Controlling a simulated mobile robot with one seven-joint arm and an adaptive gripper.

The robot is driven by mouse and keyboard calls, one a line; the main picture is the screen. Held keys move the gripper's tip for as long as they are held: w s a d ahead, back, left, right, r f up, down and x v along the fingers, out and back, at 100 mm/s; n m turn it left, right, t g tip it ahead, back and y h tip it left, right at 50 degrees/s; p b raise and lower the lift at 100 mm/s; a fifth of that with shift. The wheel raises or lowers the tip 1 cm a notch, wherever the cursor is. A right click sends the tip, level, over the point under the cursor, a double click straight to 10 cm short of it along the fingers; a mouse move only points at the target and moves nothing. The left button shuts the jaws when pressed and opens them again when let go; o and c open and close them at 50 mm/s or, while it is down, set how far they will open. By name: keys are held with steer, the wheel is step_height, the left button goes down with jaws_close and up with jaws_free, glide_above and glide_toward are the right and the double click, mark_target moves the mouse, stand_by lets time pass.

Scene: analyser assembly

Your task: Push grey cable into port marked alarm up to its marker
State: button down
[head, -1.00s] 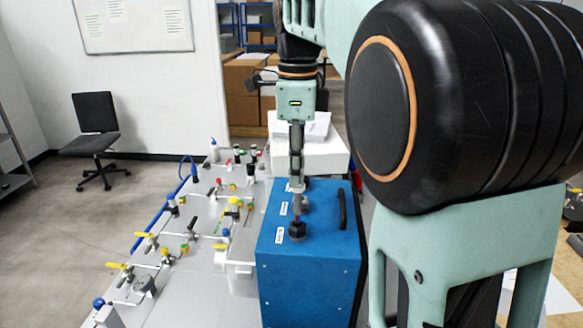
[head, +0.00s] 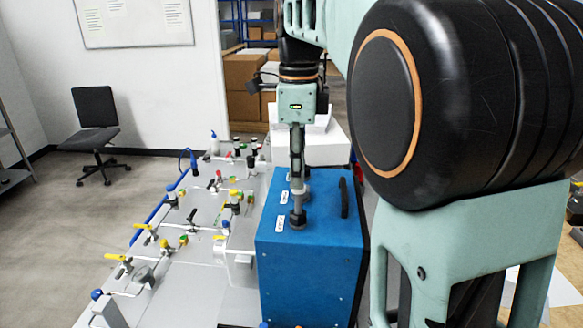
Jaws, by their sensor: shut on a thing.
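The blue analyser box (head: 306,270) stands at the bench's right side, with a black handle on top. Two dark round ports with white labels sit on its top; the label print is too small to read. My gripper (head: 298,188) points down over the box, shut on a thin grey piece, apparently the grey cable (head: 298,205). The cable's lower end meets the near port (head: 298,222). How deep it sits and its marker cannot be made out. The far port is largely hidden behind my gripper.
Left of the box, a grey bench (head: 180,285) carries several valves with yellow, red and blue handles. A blue hose (head: 155,222) runs along its left edge. A white box (head: 322,148) stands behind the blue box. My own arm covers the right side.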

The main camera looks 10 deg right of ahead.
mark_target(297, 191)
steer(key=shift+f+b, duration=1.45)
steer(key=shift+f, duration=0.85)
steer(key=c, duration=1.9)
jaws_free()
steer(key=shift+r, duration=0.15)
step_height(297, 191, up, 7)
steer(key=p, duration=0.7)
steer(key=shift+w+d, duration=0.1)
